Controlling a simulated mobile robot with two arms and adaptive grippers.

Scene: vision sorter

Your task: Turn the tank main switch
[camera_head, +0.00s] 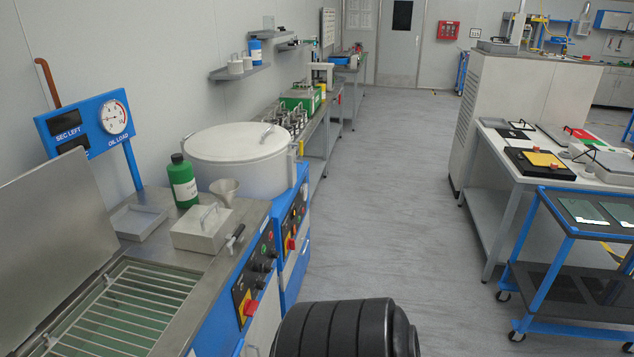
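The steel tank (120,305) stands at the lower left, with its lid (45,240) raised and a wire grid inside. A black control panel is on the blue front of its bench. A red rotary switch on a yellow plate (250,309), which looks like the tank main switch, sits low on that panel, below several dark knobs. Its exact setting is too small to read. A similar red and yellow switch (291,243) is on the neighbouring blue unit with the round white lidded vessel (238,155). Neither of my grippers is in view.
On the tank bench stand a green bottle (183,182), a funnel (224,190), a lidded metal box (203,228) and a shallow tray (138,222). A blue gauge sign (85,125) rises behind. The grey aisle floor (390,220) is clear. A blue cart (570,265) stands right.

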